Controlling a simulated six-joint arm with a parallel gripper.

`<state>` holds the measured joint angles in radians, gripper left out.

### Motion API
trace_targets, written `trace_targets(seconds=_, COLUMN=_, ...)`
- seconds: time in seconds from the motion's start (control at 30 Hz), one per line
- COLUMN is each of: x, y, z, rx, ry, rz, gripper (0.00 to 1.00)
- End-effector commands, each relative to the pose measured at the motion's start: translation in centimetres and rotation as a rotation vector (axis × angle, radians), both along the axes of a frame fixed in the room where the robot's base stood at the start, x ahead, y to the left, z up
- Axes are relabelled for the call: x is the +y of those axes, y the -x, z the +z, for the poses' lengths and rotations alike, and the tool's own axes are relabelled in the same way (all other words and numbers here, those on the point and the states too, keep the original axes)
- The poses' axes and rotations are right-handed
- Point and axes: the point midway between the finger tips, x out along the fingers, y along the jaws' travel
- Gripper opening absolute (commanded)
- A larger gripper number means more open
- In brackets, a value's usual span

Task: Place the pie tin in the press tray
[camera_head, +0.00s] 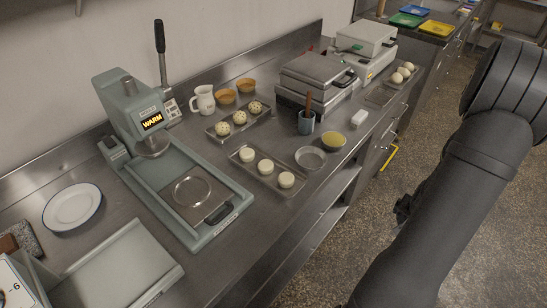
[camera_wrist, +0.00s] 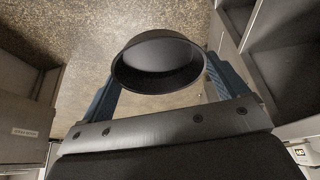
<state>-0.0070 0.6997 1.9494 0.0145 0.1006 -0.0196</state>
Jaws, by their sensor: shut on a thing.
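In the wrist view a dark, round, flared pie tin (camera_wrist: 160,55) sits between the two blue fingers of my gripper (camera_wrist: 163,78). My gripper is shut on the tin, and bare floor shows behind it. In the head view my arm hides the tin and most of the gripper; only a small dark part shows at the arm's left edge, off the counter's front. The grey-green press (camera_head: 130,105) stands on the counter at left with its lever up and a "WARM" display. Its press tray (camera_head: 222,228) extends forward, with a round ring on a metal plate in it.
Beside the press are a white plate (camera_head: 72,205), a pale green tray (camera_head: 125,268) and a tray of dough rounds (camera_head: 247,172). A shallow metal tin (camera_head: 310,157), a grey cup (camera_head: 306,124) and a yellow bowl (camera_head: 333,141) stand further right. Floor lies before the counter.

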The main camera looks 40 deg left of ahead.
Motion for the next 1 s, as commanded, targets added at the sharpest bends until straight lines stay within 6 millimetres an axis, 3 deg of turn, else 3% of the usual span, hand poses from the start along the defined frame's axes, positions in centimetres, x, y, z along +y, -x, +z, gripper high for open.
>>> trace_targets(seconds=0.17, x=4.4, y=-1.9, z=3.0, rx=-0.008, ry=0.002, rz=0.127, gripper=0.65)
trace_targets(seconds=0.3, x=10.6, y=-2.9, z=7.0, rx=-0.009, ry=-0.001, rz=0.293, gripper=0.65)
trace_targets(seconds=0.47, x=17.7, y=-1.9, z=11.1, rx=-0.007, ry=-0.002, rz=0.456, gripper=0.65)
trace_targets(seconds=0.7, x=26.6, y=2.9, z=15.5, rx=-0.006, ry=-0.002, rz=0.633, gripper=0.65)
trace_targets(seconds=1.0, x=34.9, y=11.7, z=19.8, rx=-0.005, ry=-0.003, rz=0.814, gripper=0.65)
